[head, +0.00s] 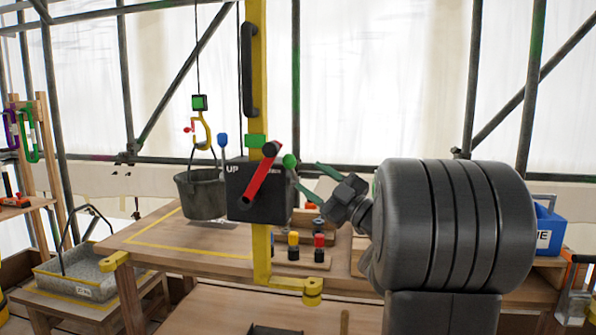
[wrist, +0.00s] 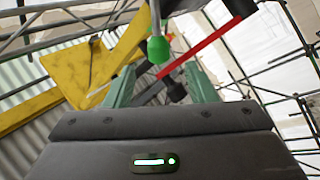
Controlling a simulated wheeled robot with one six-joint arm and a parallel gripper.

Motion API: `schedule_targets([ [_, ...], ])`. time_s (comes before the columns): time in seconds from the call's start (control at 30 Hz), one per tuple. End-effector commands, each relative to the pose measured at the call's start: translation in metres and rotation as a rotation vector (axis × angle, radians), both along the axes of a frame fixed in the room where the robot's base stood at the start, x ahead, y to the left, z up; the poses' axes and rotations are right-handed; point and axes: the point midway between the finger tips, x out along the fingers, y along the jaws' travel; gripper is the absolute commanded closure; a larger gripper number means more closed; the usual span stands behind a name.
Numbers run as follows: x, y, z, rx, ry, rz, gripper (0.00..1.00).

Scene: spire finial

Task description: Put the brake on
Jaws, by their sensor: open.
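A dark winch box (head: 258,192) marked UP is fixed to a yellow post. A red crank (head: 262,174) slants across its front and also shows in the wrist view (wrist: 200,45). A lever with a green knob (head: 290,160) stands at the box's right, and one with a blue knob (head: 222,140) at its left. No label I can read tells which is the brake. My gripper (head: 304,180) is open just right of the green knob. In the wrist view the green knob (wrist: 158,50) appears between my fingertips (wrist: 158,70), with no visible contact.
A black bucket (head: 203,194) hangs from a yellow hook (head: 203,130) left of the box. The wooden bench (head: 150,246) below carries small coloured pegs (head: 319,248). A blue toolbox (head: 549,232) stands at right. Scaffold poles stand behind.

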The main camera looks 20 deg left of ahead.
Motion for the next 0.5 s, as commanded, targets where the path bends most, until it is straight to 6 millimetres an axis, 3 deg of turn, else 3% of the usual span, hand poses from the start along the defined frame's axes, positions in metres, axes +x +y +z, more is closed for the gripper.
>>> schedule_targets([
  [0.2, -0.007, -0.036, -0.016, 0.0, 0.002, -0.003, 0.5],
  [0.5, -0.011, -0.052, -0.023, -0.001, 0.0, -0.001, 0.5],
])
